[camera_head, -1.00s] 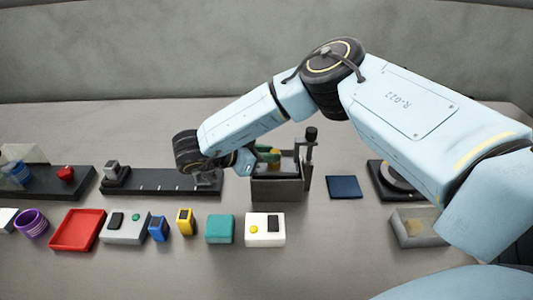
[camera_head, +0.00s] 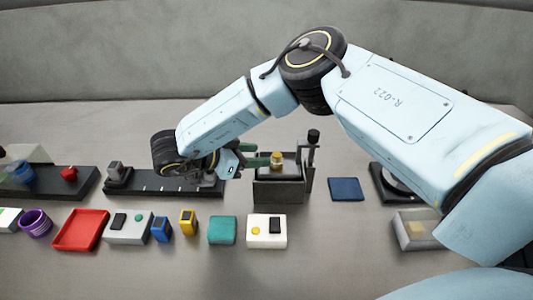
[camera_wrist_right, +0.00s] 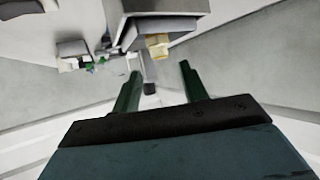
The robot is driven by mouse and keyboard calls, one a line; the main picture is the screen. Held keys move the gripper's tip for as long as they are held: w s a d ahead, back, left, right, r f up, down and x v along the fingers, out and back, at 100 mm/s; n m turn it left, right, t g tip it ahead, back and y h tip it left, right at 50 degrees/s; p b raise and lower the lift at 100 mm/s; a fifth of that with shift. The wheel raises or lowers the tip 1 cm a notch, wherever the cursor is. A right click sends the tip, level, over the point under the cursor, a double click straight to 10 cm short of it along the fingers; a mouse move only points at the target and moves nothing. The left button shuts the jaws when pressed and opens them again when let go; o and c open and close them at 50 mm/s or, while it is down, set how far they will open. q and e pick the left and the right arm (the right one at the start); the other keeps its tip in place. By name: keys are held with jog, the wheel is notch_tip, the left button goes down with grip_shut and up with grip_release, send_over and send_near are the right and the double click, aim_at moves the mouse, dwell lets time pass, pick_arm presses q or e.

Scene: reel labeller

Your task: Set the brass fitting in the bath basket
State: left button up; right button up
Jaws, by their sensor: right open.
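The brass fitting (camera_head: 277,159) sits upright on the basket of the dark grey bath (camera_head: 282,192), a box-shaped unit with a black-knobbed post at its right. My right gripper (camera_head: 256,154) reaches in from the left side of the fitting, with green fingers spread. In the right wrist view the fitting (camera_wrist_right: 157,46) shows beyond the open fingertips (camera_wrist_right: 159,69), with nothing held between them. The basket is partly hidden behind the bath's front wall. My left gripper is not in view.
A long dark rail (camera_head: 160,186) lies left of the bath, under my right wrist. A blue pad (camera_head: 346,189) lies to its right. In front stand a white box with a yellow button (camera_head: 266,231), a teal block (camera_head: 222,230) and a red tray (camera_head: 82,230).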

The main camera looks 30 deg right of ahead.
jog(key=v, duration=0.7)
jog(key=shift+a, duration=0.1)
dwell(1.1)
